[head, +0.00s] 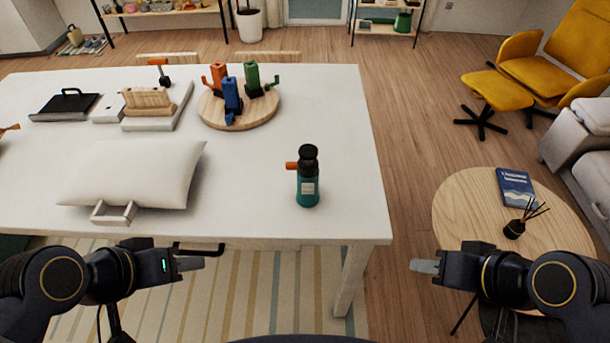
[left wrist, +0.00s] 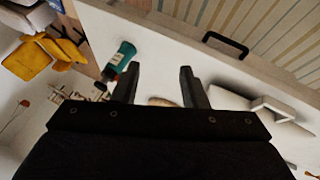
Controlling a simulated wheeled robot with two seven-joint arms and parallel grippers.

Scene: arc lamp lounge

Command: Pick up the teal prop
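The teal prop (head: 308,190) is a teal bottle with a black top, a pale label and an orange piece sticking out to the left. It stands upright near the front right corner of the white table (head: 255,190). It also shows in the left wrist view (left wrist: 123,55), left of the fingers and apart from them. My left gripper (head: 203,257) is in front of the table's front edge, left of the prop; its fingers (left wrist: 160,85) are apart with nothing between them. My right gripper (head: 415,266) is right of the table, empty; its finger gap cannot be made out.
A white cushion (head: 135,172) with a handle in front lies left of the prop. A round wooden board (head: 240,108) holds orange, blue and green pieces behind it. A round side table (head: 470,205) with a book (head: 516,188) and a reed diffuser (head: 514,229) stands right.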

